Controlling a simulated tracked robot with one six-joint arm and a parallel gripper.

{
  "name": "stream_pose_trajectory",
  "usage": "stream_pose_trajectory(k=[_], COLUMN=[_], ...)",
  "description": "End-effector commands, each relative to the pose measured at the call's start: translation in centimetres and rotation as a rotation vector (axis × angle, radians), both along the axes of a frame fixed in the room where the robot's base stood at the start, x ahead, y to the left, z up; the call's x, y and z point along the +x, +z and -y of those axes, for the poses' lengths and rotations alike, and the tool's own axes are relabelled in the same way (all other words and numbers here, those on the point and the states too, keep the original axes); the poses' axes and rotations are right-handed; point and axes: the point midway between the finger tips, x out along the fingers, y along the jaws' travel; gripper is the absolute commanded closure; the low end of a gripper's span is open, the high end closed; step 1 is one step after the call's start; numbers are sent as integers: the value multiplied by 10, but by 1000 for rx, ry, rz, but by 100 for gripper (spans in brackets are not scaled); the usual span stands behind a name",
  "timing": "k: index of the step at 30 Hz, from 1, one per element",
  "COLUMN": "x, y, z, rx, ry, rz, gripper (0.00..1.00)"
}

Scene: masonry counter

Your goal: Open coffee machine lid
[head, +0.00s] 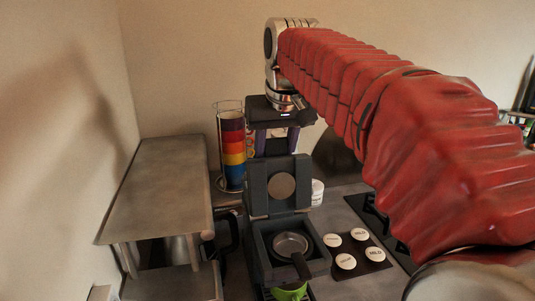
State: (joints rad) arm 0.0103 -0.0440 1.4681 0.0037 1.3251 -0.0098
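The dark grey coffee machine (262,262) stands on the counter in the middle of the head view. Its lid (258,190) is raised and stands about upright at the back, with a round metal disc facing me. The lower part lies open and holds a small round metal pan with a dark handle (290,245). My gripper (277,147) points down just above and behind the lid's top edge. Its two fingers look apart, with nothing seen between them. The fingertips are partly hidden by the lid, so I cannot tell whether they touch it.
A rack of coloured cups (232,150) stands left of my gripper. A grey raised shelf (160,185) fills the left, with a dark-handled jug (229,232) beside it. Several labelled white pods (346,261) lie right of the machine. A green cup (290,292) is at the machine's front.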

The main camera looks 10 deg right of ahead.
Motion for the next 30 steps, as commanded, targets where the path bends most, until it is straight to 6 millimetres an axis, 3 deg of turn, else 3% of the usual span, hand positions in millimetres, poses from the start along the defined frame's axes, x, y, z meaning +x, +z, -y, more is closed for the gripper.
stream_pose_trajectory(k=[7,13,30], x=[-4,-20,-20], y=[2,9,13], z=[0,0,0], rx=[0,0,0], ry=[0,0,1], rz=[2,2,11], gripper=[100,100,100])
